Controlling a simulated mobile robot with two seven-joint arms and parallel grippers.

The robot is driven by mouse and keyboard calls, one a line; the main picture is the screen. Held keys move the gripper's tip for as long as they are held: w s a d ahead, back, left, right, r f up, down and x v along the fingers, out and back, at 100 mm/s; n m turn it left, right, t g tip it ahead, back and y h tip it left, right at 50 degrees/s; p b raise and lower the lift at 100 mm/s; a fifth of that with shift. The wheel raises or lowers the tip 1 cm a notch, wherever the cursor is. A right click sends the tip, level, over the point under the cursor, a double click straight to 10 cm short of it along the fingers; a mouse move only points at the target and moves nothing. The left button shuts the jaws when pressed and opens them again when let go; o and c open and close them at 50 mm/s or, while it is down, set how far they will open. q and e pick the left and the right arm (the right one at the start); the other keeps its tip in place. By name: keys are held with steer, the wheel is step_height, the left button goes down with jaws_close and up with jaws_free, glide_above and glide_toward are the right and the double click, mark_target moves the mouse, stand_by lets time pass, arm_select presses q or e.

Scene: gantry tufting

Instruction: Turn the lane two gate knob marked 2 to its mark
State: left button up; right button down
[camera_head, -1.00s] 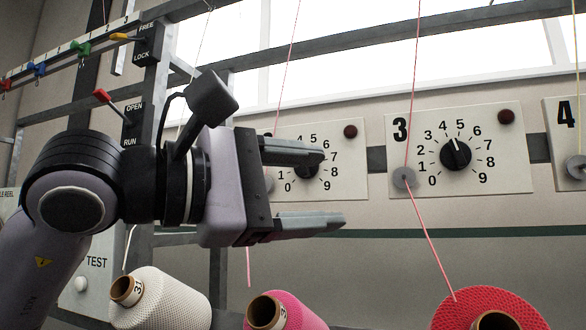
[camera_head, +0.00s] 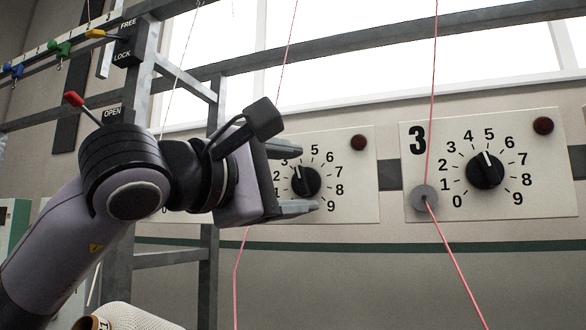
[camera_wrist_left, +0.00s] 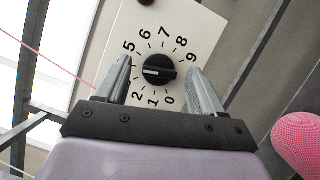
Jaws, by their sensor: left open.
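The lane two gate knob (camera_head: 306,181) is a black round dial with a white pointer line on a cream panel (camera_head: 362,205), left of the panel marked 3. Its pointer leans up and left, around 3 to 4; the exact reading is unclear. The panel's left part, with its lane number, is hidden behind my gripper. My left gripper (camera_head: 298,178) is open, its fingertips above and below the knob's left side. In the left wrist view the knob (camera_wrist_left: 158,70) shows between the open fingers (camera_wrist_left: 160,76), with gaps on both sides. My right gripper is not in view.
The lane three panel (camera_head: 545,195) has a similar knob (camera_head: 485,170) and a grey disc (camera_head: 424,198) with pink yarn. A pink cone (camera_wrist_left: 300,143) lies right in the wrist view.

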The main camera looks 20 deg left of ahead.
arm_select(q)
steer(key=shift+w+d, duration=0.1)
steer(key=shift+w, duration=0.15)
steer(key=c, duration=1.1)
steer(key=shift+o, duration=0.2)
steer(key=shift+f+b, duration=0.25)
steer(key=shift+b, duration=0.4)
steer(key=n+t+b, duration=0.1)
steer(key=n+b, duration=0.1)
steer(key=b, duration=0.1)
steer(key=n+b, duration=0.3)
steer(key=b, duration=0.1)
steer(key=shift+d+f+t+y, duration=0.1)
steer(key=shift+f+t+y, duration=0.05)
steer(key=shift+t+y, duration=0.25)
steer(key=shift+n+b, duration=0.3)
steer(key=shift+b, duration=0.05)
steer(key=shift+r+n+t+b, duration=0.2)
steer(key=shift+n+t+b, duration=0.2)
steer(key=shift+n+b, duration=0.15)
steer(key=o, duration=1.1)
steer(key=shift+c, duration=0.2)
